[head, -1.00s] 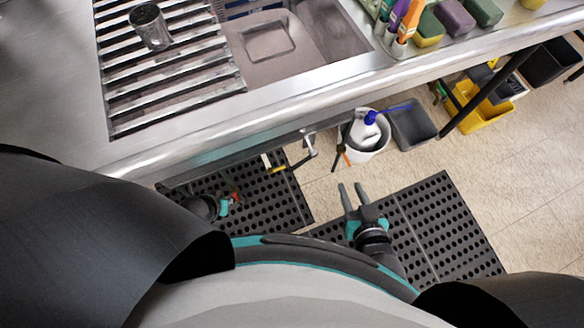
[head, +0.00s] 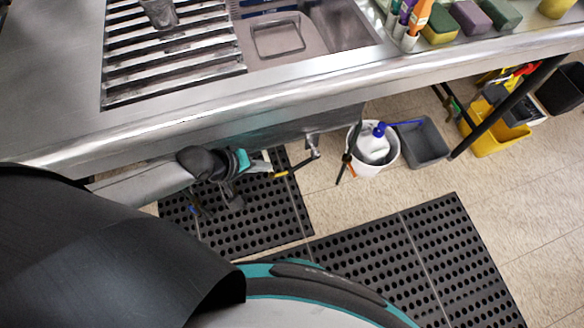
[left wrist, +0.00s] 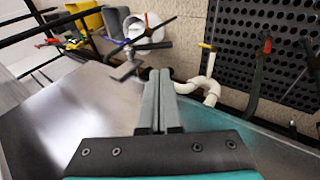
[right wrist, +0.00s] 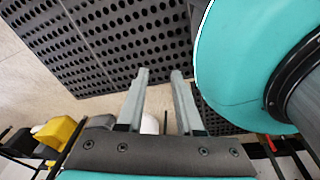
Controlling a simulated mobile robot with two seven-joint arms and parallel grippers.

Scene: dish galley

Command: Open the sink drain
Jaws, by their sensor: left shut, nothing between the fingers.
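A bent metal drain lever (head: 312,147) with a yellow grip (head: 283,173) hangs below the sink's front edge. In the left wrist view a pale curved fitting (left wrist: 207,88) with a yellow end (left wrist: 207,46) appears right of the fingers, likely this lever. My left gripper (head: 264,161) is under the counter, just left of the lever, close to the yellow grip. Its fingers (left wrist: 158,74) are together and empty. Whether they touch the grip cannot be told. My right gripper (right wrist: 160,76) is open and empty, outside the head view. The drain opening is not visible.
The sink basin (head: 325,25) and slatted rack (head: 180,65) are above. A white bucket (head: 391,160) with a bottle stands right of the lever, beside a grey bin (head: 424,144). A black tool leans there. Perforated mats (head: 430,245) cover the floor.

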